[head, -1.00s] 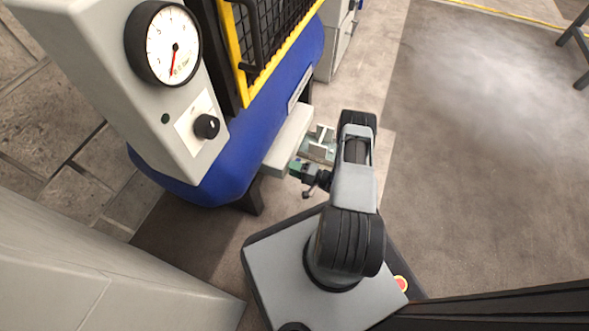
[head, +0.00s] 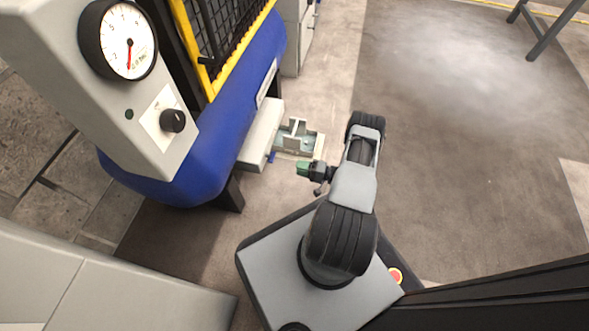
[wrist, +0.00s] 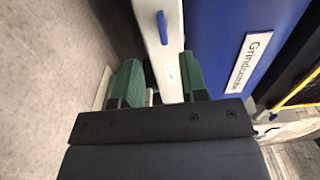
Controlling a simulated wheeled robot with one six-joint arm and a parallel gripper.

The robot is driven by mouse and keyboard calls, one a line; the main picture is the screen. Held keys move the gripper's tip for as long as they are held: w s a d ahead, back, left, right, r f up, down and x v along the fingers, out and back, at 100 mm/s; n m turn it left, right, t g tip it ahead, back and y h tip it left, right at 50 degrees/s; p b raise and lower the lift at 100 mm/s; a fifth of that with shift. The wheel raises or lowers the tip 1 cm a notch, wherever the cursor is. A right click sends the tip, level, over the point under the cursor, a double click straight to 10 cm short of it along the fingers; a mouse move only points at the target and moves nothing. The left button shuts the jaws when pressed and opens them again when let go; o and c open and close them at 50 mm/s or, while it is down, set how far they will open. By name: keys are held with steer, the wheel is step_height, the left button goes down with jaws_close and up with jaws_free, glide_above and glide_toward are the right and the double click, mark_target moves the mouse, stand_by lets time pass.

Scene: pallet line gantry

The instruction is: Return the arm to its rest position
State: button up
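My gripper (wrist: 160,78) shows in the wrist view with its two green fingers spread apart. The gap between the fingers holds nothing; the pale machine ledge (wrist: 158,25) shows behind it. In the head view my gripper (head: 302,168) is a small green and dark end to the left of my bent arm (head: 355,185). It is to the right of the pale ledge (head: 262,135) and just in front of a small grey fixture (head: 295,135), apart from both. My arm is folded over my base (head: 290,270).
The blue machine (head: 215,130) stands at left, with a gauge (head: 127,40), a knob (head: 172,121) and a yellow-framed mesh guard (head: 225,35). A pale cabinet (head: 300,30) stands behind. The floor right of my arm is open, up to a dark-legged stand (head: 545,35) far right.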

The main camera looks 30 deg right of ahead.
steer(key=shift+s+d, duration=0.3)
steer(key=shift+s, duration=0.1)
steer(key=shift+a, duration=0.1)
stand_by(0.3)
steer(key=w+a+r+n+g+h+p, duration=0.1)
steer(key=a+r+n+g+p, duration=0.2)
steer(key=r+p, duration=0.8)
steer(key=a+r+n+g+p, duration=0.25)
steer(key=r+g, duration=0.35)
steer(key=r, duration=1.3)
steer(key=w+a+r+n+g+h+p, duration=0.15)
steer(key=a+r+g+p, duration=0.4)
steer(key=r, duration=0.95)
steer(key=s+a+r+t+h+p, duration=0.1)
steer(key=s+r+h+p, duration=0.2)
steer(key=r+p, duration=0.4)
steer(key=s+a+r+n+t+h+p, duration=0.1)
steer(key=s+r+h+p, duration=0.3)
steer(key=r, duration=1.5)
steer(key=s+a+r+t+h+p, duration=0.1)
steer(key=s+r+t+h+p, duration=0.2)
steer(key=r+p, duration=0.9)
steer(key=s+r, duration=0.1)
steer(key=s, duration=0.2)
steer(key=shift+s+a+n, duration=0.2)
steer(key=shift+s+n, duration=0.1)
steer(key=shift+n, duration=0.1)
